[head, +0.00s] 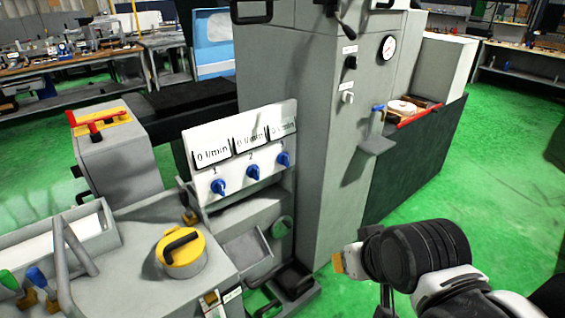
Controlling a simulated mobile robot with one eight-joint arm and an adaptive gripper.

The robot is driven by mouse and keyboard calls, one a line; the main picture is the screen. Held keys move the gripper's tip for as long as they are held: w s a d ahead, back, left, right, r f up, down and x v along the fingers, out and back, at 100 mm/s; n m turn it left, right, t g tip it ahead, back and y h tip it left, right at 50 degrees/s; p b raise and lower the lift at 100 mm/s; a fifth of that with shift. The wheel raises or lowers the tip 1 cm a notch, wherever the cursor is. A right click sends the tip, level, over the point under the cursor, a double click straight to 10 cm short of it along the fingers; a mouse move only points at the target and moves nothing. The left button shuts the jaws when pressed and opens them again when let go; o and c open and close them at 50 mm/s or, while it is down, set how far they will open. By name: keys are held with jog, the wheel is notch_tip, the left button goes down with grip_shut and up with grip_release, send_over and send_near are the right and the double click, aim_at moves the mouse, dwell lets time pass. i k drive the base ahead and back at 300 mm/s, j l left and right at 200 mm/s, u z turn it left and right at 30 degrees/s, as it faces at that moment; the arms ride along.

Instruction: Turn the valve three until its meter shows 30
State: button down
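A tilted white panel (205,184) at centre left carries three blue valves in a row, with a meter above each. Valve three (283,159) is the rightmost blue knob. Its meter (281,130) above appears to read 0 l/min, though the text is small and slanted. Valve one (218,187) and valve two (252,172) sit to its left, under meters that also appear to read 0 l/min. My gripper (345,266) is at lower right, well apart from the panel and touching no valve. Its fingers are mostly hidden, so its opening is unclear.
A tall grey cabinet (300,80) stands right of the panel, with a round gauge (388,47) and a small shelf (377,145). A yellow-topped cylinder (184,252) with a black handle is at lower left. Green floor (500,190) is open at right.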

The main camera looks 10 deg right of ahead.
aim_at(284, 158)
jog(key=i+j+z, duration=0.25)
jog(key=z, duration=0.15)
jog(key=i+j+z, duration=0.2)
jog(key=j+z, duration=0.15)
